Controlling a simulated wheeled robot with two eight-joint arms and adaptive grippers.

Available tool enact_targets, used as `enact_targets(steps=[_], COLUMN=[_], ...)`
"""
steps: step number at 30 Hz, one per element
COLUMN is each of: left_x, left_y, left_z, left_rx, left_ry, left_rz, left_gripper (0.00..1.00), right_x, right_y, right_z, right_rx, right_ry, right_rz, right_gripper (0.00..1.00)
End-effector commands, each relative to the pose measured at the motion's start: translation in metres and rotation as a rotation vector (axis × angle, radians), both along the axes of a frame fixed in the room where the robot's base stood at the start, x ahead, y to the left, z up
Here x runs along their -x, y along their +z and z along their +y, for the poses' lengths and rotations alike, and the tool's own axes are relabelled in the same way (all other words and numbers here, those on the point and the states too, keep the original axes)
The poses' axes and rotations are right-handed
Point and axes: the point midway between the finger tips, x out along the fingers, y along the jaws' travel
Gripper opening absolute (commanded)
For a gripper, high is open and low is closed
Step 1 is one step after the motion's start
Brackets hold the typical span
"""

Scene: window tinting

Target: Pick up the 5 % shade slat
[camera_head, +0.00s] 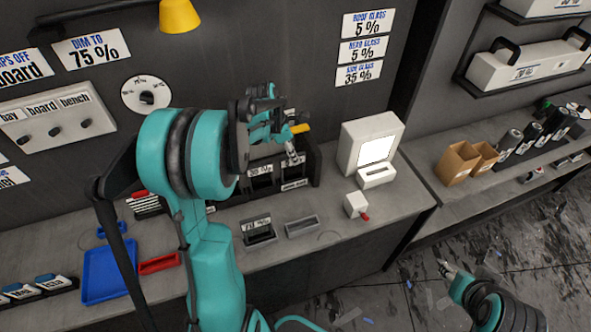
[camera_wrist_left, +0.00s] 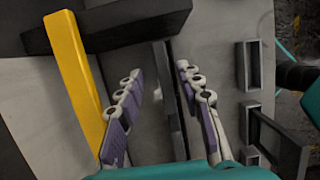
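My left gripper (camera_head: 290,150) is over the dark rack (camera_head: 316,165) on the bench, partly hidden by my own arm. In the left wrist view, its two fingers (camera_wrist_left: 158,85) are spread apart. A thin grey upright piece (camera_wrist_left: 172,100) stands between them, nearer the right finger, with no clear contact. It may be a slat, but no shade figure shows on it, so I cannot tell whether it is the 5 % one. The rack front carries small shade labels, one seemingly 35 %. My right gripper (camera_head: 446,268) shows only in part at the lower right, over the floor.
A yellow bar (camera_wrist_left: 75,80) stands left of the left fingers, beside a dark block (camera_wrist_left: 130,22). A holder labelled 70 % (camera_head: 258,232) and a grey tray (camera_head: 302,225) sit in front of the rack. A white device (camera_head: 352,145) with a lit screen stands to the right.

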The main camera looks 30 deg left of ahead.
Motion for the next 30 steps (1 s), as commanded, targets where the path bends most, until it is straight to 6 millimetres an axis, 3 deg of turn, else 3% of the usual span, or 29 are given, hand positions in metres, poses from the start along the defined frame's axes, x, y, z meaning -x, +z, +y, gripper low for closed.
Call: enact_targets(steps=[10, 19, 20, 24, 30], left_x=[-0.005, -0.006, -0.006, -0.006, -0.006], left_y=[-0.049, -0.054, -0.054, -0.054, -0.054], left_z=[-0.012, -0.014, -0.014, -0.013, -0.013], left_rx=[-0.001, -0.001, -0.001, -0.002, -0.002], left_ry=[-0.003, -0.003, -0.003, -0.004, -0.004], left_rz=[-0.001, -0.001, -0.001, -0.001, -0.001], left_gripper=[0.36, 0.36, 0.34, 0.0, 0.0], right_x=[0.0, 0.0, 0.0, 0.0, 0.0], right_y=[-0.014, -0.014, -0.014, -0.014, -0.014], right_z=[0.0, 0.0, 0.0, 0.0, 0.0], right_rx=[0.0, 0.0, 0.0, 0.0, 0.0], right_ry=[0.0, 0.0, 0.0, 0.0, 0.0], right_rz=[0.0, 0.0, 0.0, 0.0, 0.0], right_gripper=[0.4, 0.4, 0.4, 0.4, 0.4])
